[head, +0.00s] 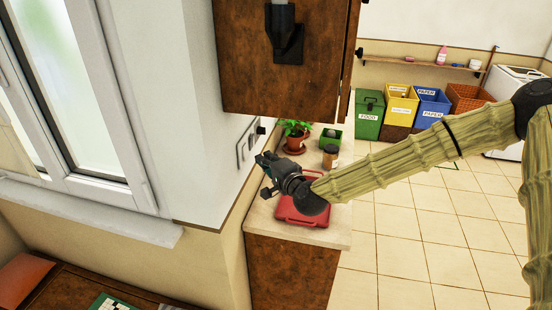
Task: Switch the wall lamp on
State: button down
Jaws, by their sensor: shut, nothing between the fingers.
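A wall lamp (287,42) with a black bracket and a grey cylindrical part is mounted on the side of the brown wooden cabinet. Its top is cut off by the frame edge, and I cannot tell whether it is lit. A pale switch plate (246,143) is on the white wall left of the cabinet, above the counter. My gripper (264,172) is shut and empty, just below and right of the plate in the picture. I cannot tell whether the fingertips touch the wall.
The brown cabinet (240,85) hangs above. Labelled bins (368,113) stand at the back. Tiled floor is clear at right.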

jog(key=shift+w+a+f+p, duration=0.1)
jog(key=shift+w+a+p, duration=0.1)
jog(key=shift+a, duration=0.35)
jog(key=shift+w+a+p, duration=0.15)
jog(key=shift+a+p, duration=0.05)
jog(key=shift+a, duration=0.35)
jog(key=s+d+f+b, duration=0.1)
jog(key=s+d+b, duration=0.6)
jog(key=s, duration=0.3)
jog(key=shift+d+f+m+b, duration=0.3)
jog(key=shift+d+f+b, duration=0.05)
jog(key=shift+d+b, duration=0.05)
